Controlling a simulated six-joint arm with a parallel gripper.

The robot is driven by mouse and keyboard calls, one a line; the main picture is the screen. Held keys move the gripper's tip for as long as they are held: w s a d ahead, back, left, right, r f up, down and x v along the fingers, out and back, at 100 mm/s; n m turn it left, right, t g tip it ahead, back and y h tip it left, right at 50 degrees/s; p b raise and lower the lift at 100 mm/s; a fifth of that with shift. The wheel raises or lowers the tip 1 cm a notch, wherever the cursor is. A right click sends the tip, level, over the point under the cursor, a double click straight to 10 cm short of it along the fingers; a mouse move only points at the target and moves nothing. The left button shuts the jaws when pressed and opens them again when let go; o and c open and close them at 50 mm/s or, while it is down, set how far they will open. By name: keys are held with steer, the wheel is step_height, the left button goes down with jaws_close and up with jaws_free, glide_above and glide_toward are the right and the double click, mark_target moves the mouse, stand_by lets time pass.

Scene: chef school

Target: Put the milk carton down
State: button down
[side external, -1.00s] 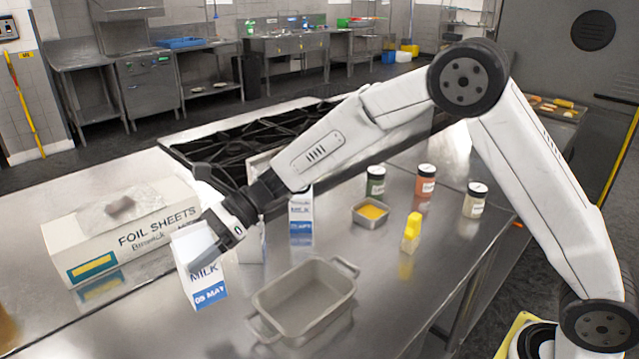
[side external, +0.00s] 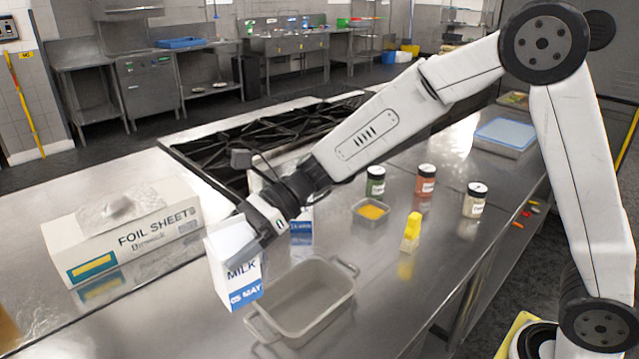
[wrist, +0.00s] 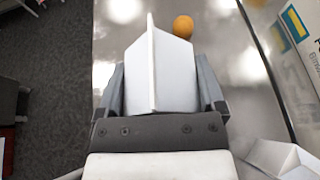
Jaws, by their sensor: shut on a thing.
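A white milk carton (side external: 230,268) with a gable top and a blue date band is in my gripper (side external: 250,243). The gripper is shut on its upper part. The carton looks close to upright, slightly tilted, just left of the grey baking pan (side external: 262,323). I cannot tell whether its base touches the counter. In the wrist view the carton (wrist: 165,75) sits between both fingers of my gripper (wrist: 162,85), its top ridge facing the camera. A second white and blue carton (side external: 302,232) stands behind, partly hidden by my gripper.
A foil sheets box (side external: 125,240) lies at the left. A small tray of yellow food (side external: 371,213), a yellow object (side external: 411,233) and several jars (side external: 426,181) stand at the right. A black stove grate (side external: 230,150) is behind.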

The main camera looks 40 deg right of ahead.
stand_by(0.4)
steer(key=shift+w+d+r, duration=0.1)
steer(key=shift+w+d, duration=0.2)
steer(key=shift+d, duration=0.2)
steer(key=w+d+m+t+h, duration=0.1)
steer(key=w+d+m+t, duration=0.2)
steer(key=d, duration=0.6)
steer(key=w+d+m+t+h, duration=0.2)
steer(key=w+d+m+t, duration=0.15)
steer(key=d, duration=0.55)
steer(key=s+d+m+t+h, duration=0.2)
steer(key=d+m+t+h, duration=0.2)
steer(key=d, duration=1.6)
steer(key=shift+m+t+h, duration=0.35)
steer(key=shift+m+h, duration=0.45)
steer(key=shift+m, duration=0.15)
steer(key=shift+w, duration=0.15)
steer(key=w+d+f, duration=0.3)
steer(key=w+f, duration=0.6)
steer(key=w, duration=0.4)
